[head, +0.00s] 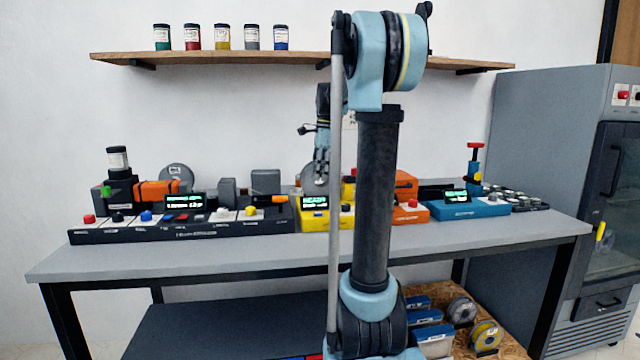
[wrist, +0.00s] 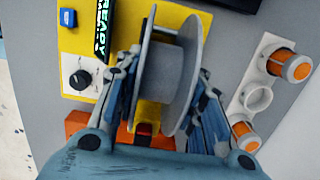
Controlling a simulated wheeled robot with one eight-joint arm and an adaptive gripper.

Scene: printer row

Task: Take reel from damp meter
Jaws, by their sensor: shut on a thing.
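The grey reel (wrist: 168,72) fills the middle of the wrist view, its two flanges seen nearly edge-on. My gripper (wrist: 165,95) is shut on it, with one finger at each side. The yellow damp meter (wrist: 78,42) lies below and behind the reel, with a lit screen (wrist: 106,25) reading READY, a black knob and a blue button. In the head view the meter (head: 318,222) stands on the bench, partly behind my arm. My gripper (head: 321,165) is above it, and the reel (head: 308,181) shows at the fingers. Whether the reel still touches the meter cannot be told.
A long dark control panel (head: 180,232) stands left on the bench (head: 150,262), and a blue device (head: 470,209) right. In the wrist view, a pale holder with orange-topped pieces (wrist: 290,65) is close at right. A wall shelf (head: 250,57) hangs above.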

